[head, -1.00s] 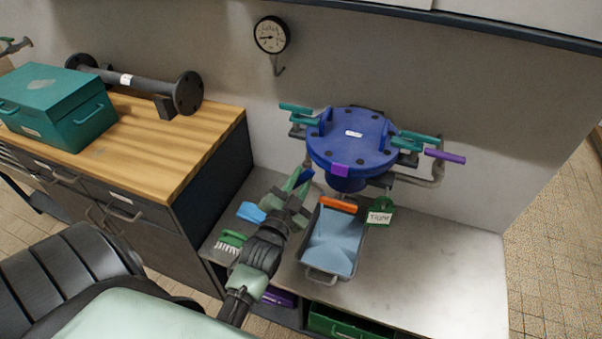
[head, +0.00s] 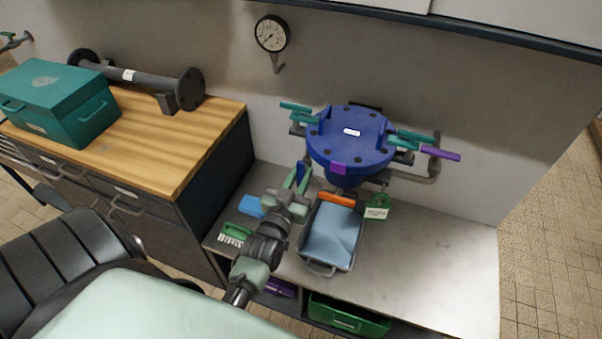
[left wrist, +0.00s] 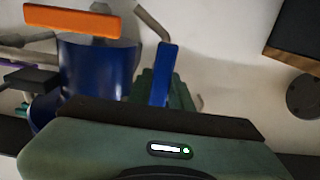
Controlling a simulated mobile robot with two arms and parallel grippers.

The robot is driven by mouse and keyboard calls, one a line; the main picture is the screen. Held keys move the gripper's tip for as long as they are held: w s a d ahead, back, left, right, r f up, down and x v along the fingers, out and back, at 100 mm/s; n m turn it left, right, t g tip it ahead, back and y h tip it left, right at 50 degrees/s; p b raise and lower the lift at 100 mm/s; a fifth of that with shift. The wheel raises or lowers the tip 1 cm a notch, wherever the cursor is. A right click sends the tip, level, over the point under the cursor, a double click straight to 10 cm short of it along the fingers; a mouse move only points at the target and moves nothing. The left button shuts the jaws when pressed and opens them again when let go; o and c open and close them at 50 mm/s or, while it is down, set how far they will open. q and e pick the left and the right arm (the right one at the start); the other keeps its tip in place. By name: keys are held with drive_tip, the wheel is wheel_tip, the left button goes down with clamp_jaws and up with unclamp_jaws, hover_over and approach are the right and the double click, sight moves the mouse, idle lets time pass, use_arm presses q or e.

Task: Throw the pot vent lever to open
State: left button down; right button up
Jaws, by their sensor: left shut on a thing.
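The pot (head: 347,150) is a blue vessel with a bolted lid against the back wall. A blue lever (head: 300,171) stands nearly upright at its lower left; no readable label shows which lever is the vent. My left gripper (head: 297,182) is shut on this blue lever. In the left wrist view the blue lever (left wrist: 162,75) rises from between the fingers, its lower part hidden. An orange lever (head: 337,200) sits below the pot, and also shows in the left wrist view (left wrist: 72,20). My right gripper is not in view.
A blue-lined tray (head: 331,235) stands below the pot, beside a green tagged lock (head: 376,207). A brush (head: 235,233) and a light-blue block (head: 250,206) lie left of my gripper. Teal clamps (head: 416,137) and a purple handle (head: 440,153) flank the pot. The bench's right side is clear.

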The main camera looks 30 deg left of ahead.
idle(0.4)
use_arm(q)
drive_tip(key=c, duration=1.3)
unclamp_jaws()
drive_tip(key=b+v, duration=0.1)
drive_tip(key=v, duration=0.6)
drive_tip(key=shift+s, duration=0.4)
